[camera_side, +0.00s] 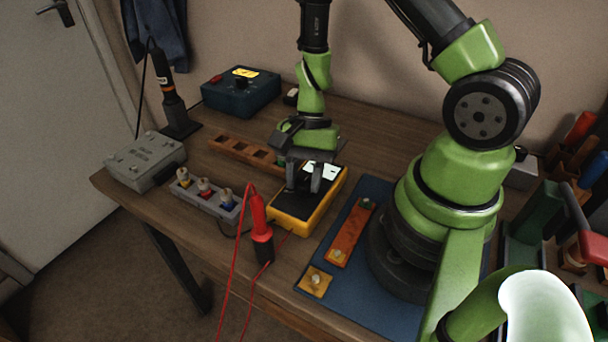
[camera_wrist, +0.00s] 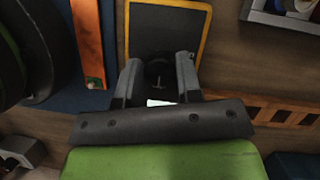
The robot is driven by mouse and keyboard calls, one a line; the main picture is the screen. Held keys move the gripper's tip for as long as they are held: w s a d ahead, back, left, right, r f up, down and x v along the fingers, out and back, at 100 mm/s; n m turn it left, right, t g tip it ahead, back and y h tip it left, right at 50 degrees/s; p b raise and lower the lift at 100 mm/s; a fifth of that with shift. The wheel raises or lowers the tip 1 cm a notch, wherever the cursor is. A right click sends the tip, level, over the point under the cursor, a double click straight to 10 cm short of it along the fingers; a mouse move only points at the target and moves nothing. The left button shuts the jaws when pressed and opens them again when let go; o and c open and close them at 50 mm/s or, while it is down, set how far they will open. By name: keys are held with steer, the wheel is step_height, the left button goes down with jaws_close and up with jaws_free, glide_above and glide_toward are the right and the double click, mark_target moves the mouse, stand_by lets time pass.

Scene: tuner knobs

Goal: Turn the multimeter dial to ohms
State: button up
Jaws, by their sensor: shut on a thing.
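The multimeter (camera_side: 297,223) is yellow with a dark face and lies on the wooden bench in front of my arm. A light display shows at its far end in the side view. My gripper (camera_side: 303,188) points down over the meter's face. In the wrist view my gripper (camera_wrist: 158,84) has one finger on each side of the round black dial (camera_wrist: 158,70) and is shut on it. A small light mark shows on the dial. The meter (camera_wrist: 166,30) also shows there with its yellow rim. The scale markings around the dial are too dark to read.
A red probe (camera_side: 261,222) with a red lead stands in front of the meter. A grey strip with several knobs (camera_side: 205,197) and a grey box (camera_side: 145,160) are to the left. A blue mat (camera_side: 375,190) with an orange bar lies to the right.

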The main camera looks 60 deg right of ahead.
stand_by(0.4)
steer(key=o, duration=0.9)
steer(key=shift+r, duration=0.1)
steer(key=s+v, duration=0.1)
steer(key=v, duration=0.8)
steer(key=shift+w+d+r, duration=0.2)
steer(key=shift+w+r, duration=0.1)
steer(key=shift+w, duration=0.2)
